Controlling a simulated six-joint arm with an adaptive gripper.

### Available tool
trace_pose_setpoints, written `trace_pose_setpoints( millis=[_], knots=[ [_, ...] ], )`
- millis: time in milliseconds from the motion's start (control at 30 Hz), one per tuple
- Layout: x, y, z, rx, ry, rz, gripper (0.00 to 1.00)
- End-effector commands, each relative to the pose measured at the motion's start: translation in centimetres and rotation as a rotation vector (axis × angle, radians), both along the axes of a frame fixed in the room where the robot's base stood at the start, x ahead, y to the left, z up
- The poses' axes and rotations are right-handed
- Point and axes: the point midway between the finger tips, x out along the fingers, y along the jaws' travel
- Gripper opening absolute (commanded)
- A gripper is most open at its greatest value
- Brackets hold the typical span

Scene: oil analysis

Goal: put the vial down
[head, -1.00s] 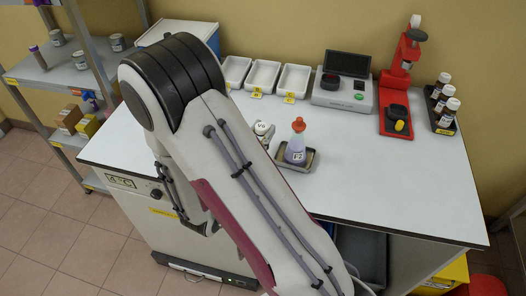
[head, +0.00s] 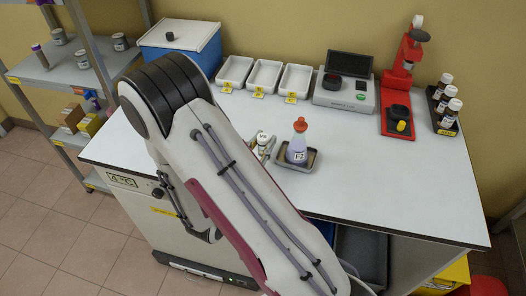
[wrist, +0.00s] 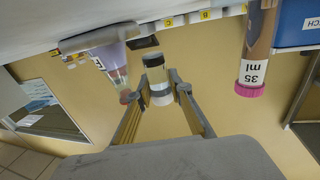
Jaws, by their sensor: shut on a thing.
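The vial (wrist: 158,84) has a white cap and label and dark contents. My gripper (wrist: 158,92) is shut on it, one finger on each side. The wrist view is upside down, with the bench at the top. In the head view the vial's white top (head: 263,138) shows just past my arm, which hides most of my gripper. The vial looks upright and is beside the tray with the flask. I cannot tell whether its base touches the bench (head: 390,185).
A flask (head: 297,146) with an orange-red cap stands in a small tray (head: 313,165), close right of the vial. White trays (head: 265,76), an instrument (head: 345,90) and a red press (head: 402,90) line the back. A pink-capped tube (wrist: 252,75) stands near the blue box (head: 180,45). The bench's right side is clear.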

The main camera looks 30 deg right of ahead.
Motion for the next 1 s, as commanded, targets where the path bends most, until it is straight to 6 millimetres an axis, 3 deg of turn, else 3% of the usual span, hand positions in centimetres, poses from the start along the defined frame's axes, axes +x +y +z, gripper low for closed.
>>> trace_pose_setpoints(
  millis=[500, 1000],
  knots=[
    [0.0, 0.0, -3.6, -0.001, 0.001, 0.0, 0.0],
    [0.0, 0.0, -4.0, 0.0, 0.0, 0.0, 0.0]
  ],
)
